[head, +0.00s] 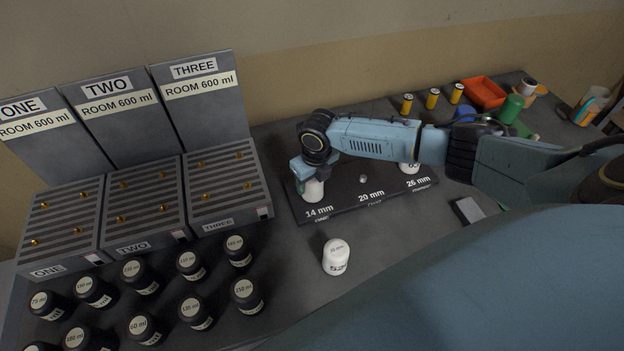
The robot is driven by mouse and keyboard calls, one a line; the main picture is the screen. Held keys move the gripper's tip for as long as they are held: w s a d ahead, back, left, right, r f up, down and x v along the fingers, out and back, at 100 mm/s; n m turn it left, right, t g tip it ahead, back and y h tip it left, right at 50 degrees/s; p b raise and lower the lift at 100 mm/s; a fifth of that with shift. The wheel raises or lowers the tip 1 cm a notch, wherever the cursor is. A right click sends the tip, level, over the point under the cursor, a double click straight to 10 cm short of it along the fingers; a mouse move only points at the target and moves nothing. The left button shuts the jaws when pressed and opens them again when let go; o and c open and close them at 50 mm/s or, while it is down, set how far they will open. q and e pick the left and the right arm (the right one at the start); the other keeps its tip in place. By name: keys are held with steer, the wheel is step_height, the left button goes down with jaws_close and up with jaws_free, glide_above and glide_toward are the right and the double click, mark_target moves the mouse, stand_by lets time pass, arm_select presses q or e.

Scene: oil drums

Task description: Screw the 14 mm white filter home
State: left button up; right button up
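A white filter (313,191) stands at the 14 mm place of the dark plate (343,207), over the label "14 mm". My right gripper (312,174) points down over this filter and covers its top. Its fingertips are at the filter's upper part, but whether they press on it is hard to see. The filter's lower end and thread are hidden. The 20 mm place shows a small bare metal stud (363,179). Another white filter (409,168) is at the 26 mm place, partly hidden by my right arm. My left gripper is not in view.
A loose white filter (336,258) stands on the table (385,245) in front of the plate. Several black-bodied weights (191,264) crowd the front left, before three grey racks (228,188). An orange tray (484,93) and yellow cylinders (432,98) stand at the back right.

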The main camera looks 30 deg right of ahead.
steer(key=c, duration=0.5)
steer(key=shift+r+m+p, duration=0.15)
steer(key=shift+m+p, duration=0.65)
steer(key=shift+m, duration=0.2)
steer(key=shift+c, duration=0.2)
steer(key=shift+m+h+p, duration=0.3)
steer(key=shift+m+p, duration=0.05)
steer(key=shift+m, duration=1.05)
steer(key=shift+d+f+m, duration=0.1)
steer(key=shift+f+m, duration=0.1)
steer(key=shift+m, duration=0.5)
steer(key=m, duration=0.3)
steer(key=shift+s+m+h, duration=0.1)
steer(key=shift+m+h, duration=0.2)
steer(key=m, duration=0.2)
steer(key=shift+d+m+g, duration=0.1)
steer(key=shift+m+g, duration=0.2)
steer(key=shift+m, duration=0.1)
